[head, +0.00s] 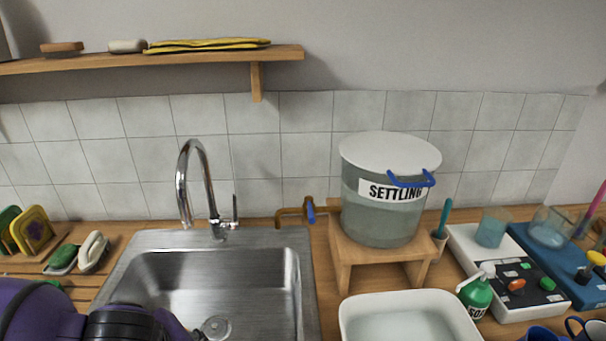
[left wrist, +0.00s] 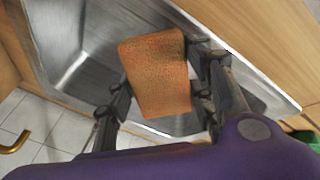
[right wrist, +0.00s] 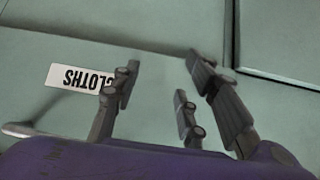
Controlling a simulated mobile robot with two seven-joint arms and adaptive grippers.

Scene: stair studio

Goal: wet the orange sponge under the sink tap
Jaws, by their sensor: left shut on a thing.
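The orange sponge (left wrist: 157,72) is between the fingers of my left gripper (left wrist: 160,85) in the left wrist view, and the gripper is shut on it. Behind it is the metal sink (left wrist: 75,65). In the head view the sink (head: 140,300) stands at the lower middle left, with a chrome tap (head: 190,185) arched at its back edge. Part of my left arm shows at the lower left there; its fingers and the sponge are out of that view. My right gripper (right wrist: 155,95) is open and empty in the right wrist view, before a grey-green panel labelled CLOTHS (right wrist: 75,78).
A brass spigot (head: 295,211) is right of the sink. A SETTLING bucket (head: 380,220) stands on a wooden stand (head: 342,255). A white basin (head: 350,308) and a green soap bottle (head: 476,296) are at front right. Sponges and brushes (head: 62,258) lie left of the sink.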

